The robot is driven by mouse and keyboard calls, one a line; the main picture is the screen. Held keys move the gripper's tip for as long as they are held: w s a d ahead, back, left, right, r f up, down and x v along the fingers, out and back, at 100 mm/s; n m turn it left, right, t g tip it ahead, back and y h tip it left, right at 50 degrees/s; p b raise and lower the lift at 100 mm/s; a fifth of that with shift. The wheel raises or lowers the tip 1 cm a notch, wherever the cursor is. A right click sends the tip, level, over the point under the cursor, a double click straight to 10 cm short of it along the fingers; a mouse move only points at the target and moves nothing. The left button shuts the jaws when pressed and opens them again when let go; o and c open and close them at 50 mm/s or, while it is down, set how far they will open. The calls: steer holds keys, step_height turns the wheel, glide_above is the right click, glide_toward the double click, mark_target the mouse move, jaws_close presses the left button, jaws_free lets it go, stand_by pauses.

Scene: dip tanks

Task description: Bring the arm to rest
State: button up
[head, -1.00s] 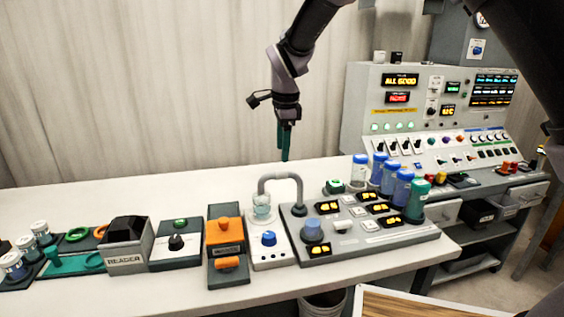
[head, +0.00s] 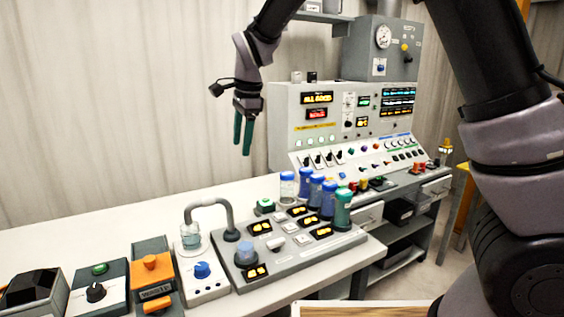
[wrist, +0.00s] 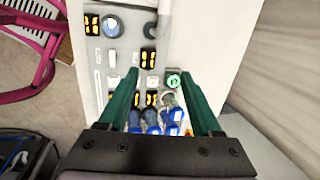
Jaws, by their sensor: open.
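My gripper (head: 243,134) hangs from my raised arm above the back of the white bench (head: 110,228), with its two green fingers pointing down. The fingers are apart and nothing is between them. In the wrist view my gripper (wrist: 165,95) is seen from above, its fingers spread over the bench. The blue-capped jars (wrist: 165,118) show between and below them. In the head view the gripper is above and left of these jars (head: 315,190), clear of everything.
A grey dip panel (head: 300,250) with yellow displays stands on the bench, beside a curved tap (head: 208,202). An orange waste unit (head: 152,268) and a dark-lidded box (head: 35,290) are to its left. A tall control console (head: 290,105) stands behind. The bench's back left is bare.

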steer(key=s+d+r+n+t+y, duration=0.15)
steer(key=d+r, duration=0.45)
steer(key=d, duration=0.6)
steer(key=s+d+r+n+y, duration=0.15)
steer(key=d+r, duration=0.35)
steer(key=d, duration=0.7)
steer(key=s+d+n+t+h, duration=0.3)
steer(key=s+d+n+t, duration=0.1)
steer(key=s+d, duration=0.9)
steer(key=shift+s+d+r, duration=0.4)
steer(key=shift+d+r, duration=0.05)
steer(key=shift+d, duration=0.1)
